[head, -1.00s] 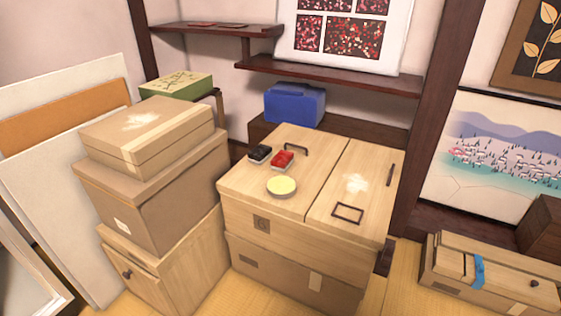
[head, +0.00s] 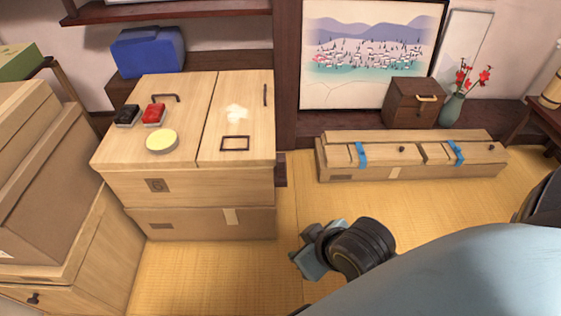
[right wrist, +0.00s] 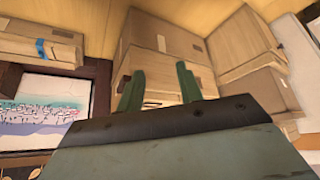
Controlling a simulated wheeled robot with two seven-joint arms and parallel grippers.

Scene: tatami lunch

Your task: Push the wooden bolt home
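I cannot make out a clear wooden bolt in either view. A long low wooden box (head: 345,172) lies on the floor by the wall in the head view, with two blue bands (head: 361,154) and small dark knobs (head: 402,149) on top. A pale wooden chest (head: 185,184) with two lid panels stands left of it. My left gripper is out of view.
Stacked cartons (head: 40,185) crowd the left. A vase (head: 451,108) stands behind the long box. The tatami (head: 300,213) in the middle is clear.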

